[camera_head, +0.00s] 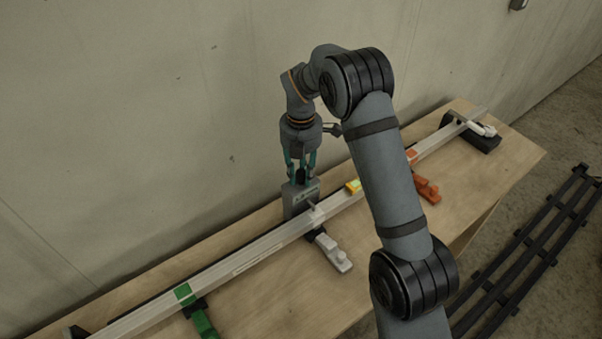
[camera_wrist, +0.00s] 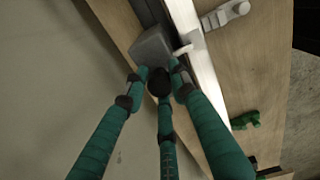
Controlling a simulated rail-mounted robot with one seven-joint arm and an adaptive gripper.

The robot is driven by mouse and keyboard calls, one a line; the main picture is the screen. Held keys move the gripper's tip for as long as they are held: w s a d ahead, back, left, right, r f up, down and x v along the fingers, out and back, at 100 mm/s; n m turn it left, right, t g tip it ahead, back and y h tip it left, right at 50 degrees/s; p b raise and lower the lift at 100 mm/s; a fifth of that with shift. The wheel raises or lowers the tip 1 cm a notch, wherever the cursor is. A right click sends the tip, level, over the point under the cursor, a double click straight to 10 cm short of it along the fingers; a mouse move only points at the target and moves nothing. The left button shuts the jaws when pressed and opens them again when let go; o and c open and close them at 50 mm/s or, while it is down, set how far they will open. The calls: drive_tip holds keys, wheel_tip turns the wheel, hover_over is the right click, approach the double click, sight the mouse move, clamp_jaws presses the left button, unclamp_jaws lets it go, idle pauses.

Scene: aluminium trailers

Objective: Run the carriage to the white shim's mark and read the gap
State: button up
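The grey carriage (camera_head: 300,198) stands at the wall-side edge of a long pale rail (camera_head: 255,250). In the wrist view the carriage (camera_wrist: 152,46) has a light peg (camera_wrist: 182,50) reaching toward the rail. The white shim (camera_head: 334,252) lies on the bench on the near side of the rail, close to the carriage; it also shows in the wrist view (camera_wrist: 226,14). My gripper (camera_head: 300,172) points down at the carriage top, its teal fingers apart. In the wrist view the fingertips (camera_wrist: 158,72) meet the carriage edge; their grip on it is unclear. No gap reading is legible.
A green mark (camera_head: 184,292) and green shim (camera_head: 204,322) are lower left. A yellow block (camera_head: 353,187) sits on the rail. An orange mark (camera_head: 412,155) and orange shim (camera_head: 428,190) are farther right. A black end block (camera_head: 484,142) is at the far end. Wooden bench (camera_head: 275,300) runs beneath.

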drive_tip(key=o, duration=0.4)
drive_tip(key=shift+c, duration=0.2)
wheel_tip(320, 180, up, 12)
idle(0.4)
idle(0.3)
wheel_tip(320, 180, down, 12)
drive_tip(key=shift+f, duration=0.1)
drive_tip(key=shift+s+a, duration=0.1)
drive_tip(key=shift+a, duration=0.1)
drive_tip(key=shift+s+a, duration=0.3)
drive_tip(key=shift+a, duration=0.05)
